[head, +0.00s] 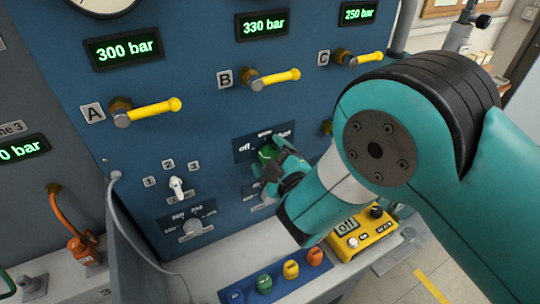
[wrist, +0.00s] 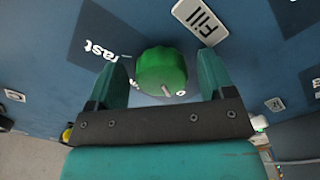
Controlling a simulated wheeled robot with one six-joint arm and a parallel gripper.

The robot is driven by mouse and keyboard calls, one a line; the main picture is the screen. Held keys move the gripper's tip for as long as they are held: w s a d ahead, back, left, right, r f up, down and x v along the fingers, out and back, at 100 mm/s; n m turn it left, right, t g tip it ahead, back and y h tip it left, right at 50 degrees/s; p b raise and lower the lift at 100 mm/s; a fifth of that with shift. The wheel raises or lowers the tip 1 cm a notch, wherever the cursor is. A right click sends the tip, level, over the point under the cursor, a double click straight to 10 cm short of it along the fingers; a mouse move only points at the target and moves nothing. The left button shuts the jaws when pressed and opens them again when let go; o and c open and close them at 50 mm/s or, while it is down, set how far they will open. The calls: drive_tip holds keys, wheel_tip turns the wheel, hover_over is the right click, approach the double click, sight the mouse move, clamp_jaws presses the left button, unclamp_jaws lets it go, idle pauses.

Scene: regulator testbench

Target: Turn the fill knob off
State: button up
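The green fill knob (head: 268,153) sits on the blue panel under a dark label strip, with "off" at the left and other markings to its right. In the wrist view the green knob (wrist: 162,70) lies between my two teal fingers, near a "Fill" sign (wrist: 200,19) and the word "fast". My gripper (head: 275,165) is at the panel, its fingers either side of the knob, with a visible gap on each side. A small pale mark shows on the knob's lower edge; which setting it points at I cannot tell. My gripper partly hides the knob in the head view.
Yellow-handled valves A (head: 148,111), B (head: 270,79) and C (head: 358,58) stick out above. A white selector (head: 177,187) and a grey knob (head: 193,227) sit left of my gripper. A yellow box (head: 362,240) and a blue block of coloured pieces (head: 275,278) stand on the ledge below.

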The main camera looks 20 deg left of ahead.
drive_tip(key=shift+f, duration=0.1)
drive_tip(key=b+v, duration=1.7)
drive_tip(key=b, duration=0.5)
drive_tip(key=shift+d+b, duration=0.25)
drive_tip(key=shift+b, duration=0.15)
drive_tip(key=shift+s, duration=0.1)
